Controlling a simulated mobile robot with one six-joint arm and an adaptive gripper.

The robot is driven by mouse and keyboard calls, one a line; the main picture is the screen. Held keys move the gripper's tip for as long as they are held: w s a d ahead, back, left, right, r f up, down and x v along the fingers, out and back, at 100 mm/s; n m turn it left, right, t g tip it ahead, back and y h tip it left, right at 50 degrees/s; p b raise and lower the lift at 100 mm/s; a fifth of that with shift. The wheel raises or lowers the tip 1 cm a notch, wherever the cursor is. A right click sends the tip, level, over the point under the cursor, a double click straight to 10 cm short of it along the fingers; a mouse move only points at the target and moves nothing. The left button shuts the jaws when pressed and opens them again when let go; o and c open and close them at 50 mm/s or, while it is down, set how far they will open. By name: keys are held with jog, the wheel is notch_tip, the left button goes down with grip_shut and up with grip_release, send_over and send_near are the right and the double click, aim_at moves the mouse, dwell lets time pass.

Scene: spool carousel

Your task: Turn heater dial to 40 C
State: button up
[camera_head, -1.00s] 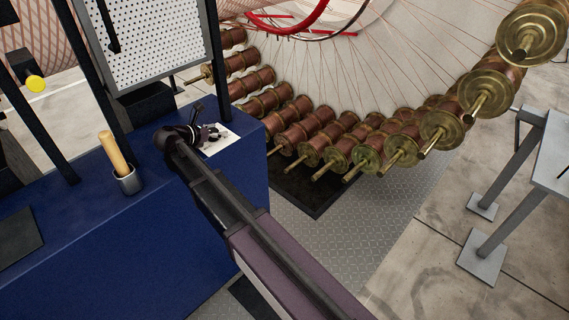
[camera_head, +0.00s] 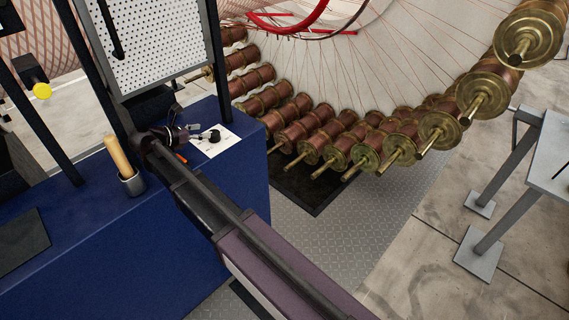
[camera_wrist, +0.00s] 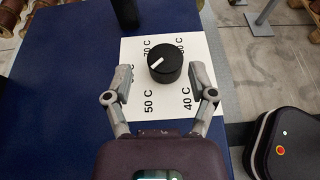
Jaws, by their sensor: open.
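The heater dial (camera_wrist: 163,63) is a round black knob with a white line on top that runs from near its middle toward the lower left. It stands on a white card (camera_wrist: 167,112) printed with temperatures. "40 C" is at the lower right, "50 C" at the lower left and "70 C" at the upper left; the left label is partly hidden. My gripper (camera_wrist: 160,80) is open and empty, its fingertips left and right of the dial and apart from it. In the head view the dial (camera_head: 214,136) is clear of my gripper (camera_head: 178,137), which is partly hidden.
The card lies on a blue bench top (camera_head: 75,205). A cup with a wooden handle (camera_head: 119,160) stands near my wrist at its left. A perforated panel (camera_head: 155,40) rises behind. A carousel of copper spools (camera_head: 290,135) stands beyond the bench.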

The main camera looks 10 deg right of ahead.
jog(key=w+d+r+n+t+y+p, duration=0.1)
jog(key=w+d+r+n+t+y, duration=0.15)
jog(key=r+n+t+y, duration=0.5)
jog(key=w+d+r+n+t+y+p, duration=0.15)
jog(key=w+r+n+t, duration=0.3)
jog(key=n, duration=0.65)
jog(key=s+d+f+n+g+y+p, duration=0.1)
jog(key=s+d+f+n+g, duration=0.3)
jog(key=s+n, duration=0.5)
jog(key=s+d+f+n+g+y+p, duration=0.1)
jog(key=s+d+f+n+g+p, duration=0.3)
jog(key=s+d+n+g, duration=0.4)
jog(key=s+d+f+n+g+y+p, duration=0.1)
jog(key=s+d+f+n+g+p, duration=0.2)
jog(key=s+n, duration=0.6)
jog(key=d+f+n+g, duration=0.2)
jog(key=d+g, duration=0.1)
jog(key=d, duration=0.1)
jog(key=shift+s+y, duration=0.4)
dwell(0.7)
